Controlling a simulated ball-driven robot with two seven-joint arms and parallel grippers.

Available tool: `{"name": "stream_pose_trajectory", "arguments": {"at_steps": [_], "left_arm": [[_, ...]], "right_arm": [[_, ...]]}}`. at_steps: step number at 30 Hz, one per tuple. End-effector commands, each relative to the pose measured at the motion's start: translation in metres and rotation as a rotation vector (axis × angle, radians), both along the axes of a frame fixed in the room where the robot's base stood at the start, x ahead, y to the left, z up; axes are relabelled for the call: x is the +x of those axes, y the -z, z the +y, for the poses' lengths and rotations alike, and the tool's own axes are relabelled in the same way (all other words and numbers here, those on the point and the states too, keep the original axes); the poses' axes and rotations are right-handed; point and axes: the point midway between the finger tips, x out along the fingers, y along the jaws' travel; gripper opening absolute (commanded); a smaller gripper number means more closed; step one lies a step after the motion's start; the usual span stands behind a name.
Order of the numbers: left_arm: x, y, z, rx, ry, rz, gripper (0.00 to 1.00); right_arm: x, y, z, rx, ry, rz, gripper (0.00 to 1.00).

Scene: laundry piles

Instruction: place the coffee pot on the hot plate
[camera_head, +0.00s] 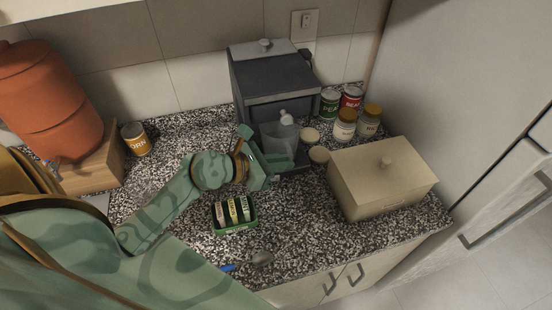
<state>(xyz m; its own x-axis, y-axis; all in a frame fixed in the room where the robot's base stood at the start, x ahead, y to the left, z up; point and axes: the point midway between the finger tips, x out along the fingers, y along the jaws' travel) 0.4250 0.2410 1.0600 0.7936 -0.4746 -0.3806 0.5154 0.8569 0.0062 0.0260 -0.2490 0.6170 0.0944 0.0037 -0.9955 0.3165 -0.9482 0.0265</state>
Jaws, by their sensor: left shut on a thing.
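The dark grey coffee maker (262,75) stands against the back wall, its front bay facing me. The pale, translucent coffee pot (280,132) is upright in the bay, under the overhanging top. My left gripper (271,160) reaches in from the left and is shut on the pot at its near side. The hot plate at the bottom of the bay is hidden by the pot and gripper, so I cannot tell whether the pot touches it. My right gripper is not in view.
Jars (345,124) and cans (329,102) stand close right of the coffee maker. A beige bread box (382,178) is farther right. A green tray of packets (234,214) and a spoon (262,258) lie in front. A corn can (136,139) stands left.

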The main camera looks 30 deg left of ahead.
Motion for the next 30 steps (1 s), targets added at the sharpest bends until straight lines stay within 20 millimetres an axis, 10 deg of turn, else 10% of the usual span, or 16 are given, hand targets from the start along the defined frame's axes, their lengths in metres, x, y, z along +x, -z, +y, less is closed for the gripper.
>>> {"name": "stream_pose_trajectory", "arguments": {"at_steps": [9,29,30], "left_arm": [[0.029,0.0,0.032,0.001,-0.001,-0.002,0.0],[0.03,0.037,0.034,0.001,0.0,-0.002,0.0],[0.029,0.038,0.034,0.001,0.0,0.001,0.14]], "right_arm": [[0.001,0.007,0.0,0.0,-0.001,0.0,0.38],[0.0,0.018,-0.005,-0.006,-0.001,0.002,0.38],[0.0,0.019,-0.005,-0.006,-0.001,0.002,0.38]]}}
